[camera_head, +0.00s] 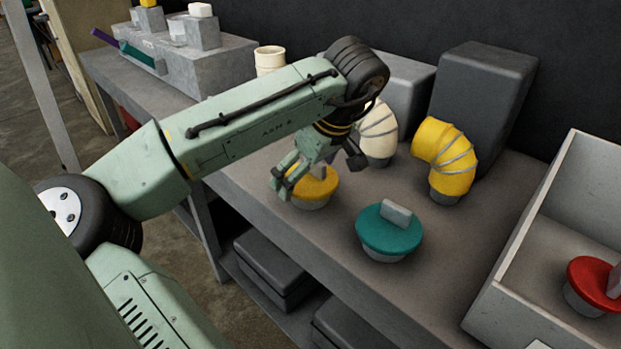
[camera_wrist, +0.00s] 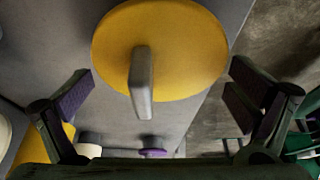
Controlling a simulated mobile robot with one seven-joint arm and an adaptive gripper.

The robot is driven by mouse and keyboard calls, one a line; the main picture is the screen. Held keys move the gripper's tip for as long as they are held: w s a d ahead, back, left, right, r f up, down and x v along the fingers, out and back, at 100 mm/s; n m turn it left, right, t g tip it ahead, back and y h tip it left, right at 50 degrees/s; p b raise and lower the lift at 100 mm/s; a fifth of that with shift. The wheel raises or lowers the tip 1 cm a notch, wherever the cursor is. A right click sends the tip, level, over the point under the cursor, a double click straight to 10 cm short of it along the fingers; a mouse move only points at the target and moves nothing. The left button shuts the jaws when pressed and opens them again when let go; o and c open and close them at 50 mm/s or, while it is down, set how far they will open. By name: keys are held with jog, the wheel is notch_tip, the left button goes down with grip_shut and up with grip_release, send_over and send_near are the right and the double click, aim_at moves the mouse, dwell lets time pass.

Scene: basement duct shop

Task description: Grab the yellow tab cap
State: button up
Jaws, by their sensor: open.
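The yellow tab cap (camera_head: 322,187) sits on the grey bench near its front edge, with a grey upright tab on its round yellow top. In the wrist view the yellow tab cap (camera_wrist: 190,45) fills the top middle, and its tab points down the picture. My gripper (camera_head: 284,184) is over the cap and partly hides it in the head view. In the wrist view my gripper (camera_wrist: 158,88) is open, with one finger on each side of the tab and clear space between. Whether the fingers touch the cap's top cannot be told.
A teal tab cap (camera_head: 388,232) stands close at the right of the yellow one. Behind are a cream elbow duct (camera_head: 379,136) and a yellow elbow duct (camera_head: 445,160). A grey-walled bin (camera_head: 520,225) at right holds a red tab cap (camera_head: 594,285).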

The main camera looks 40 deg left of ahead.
jog(key=shift+a+f, duration=0.2)
jog(key=shift+f, duration=0.35)
jog(key=shift+c, duration=0.6)
jog(key=c, duration=0.9)
jog(key=shift+r, duration=0.2)
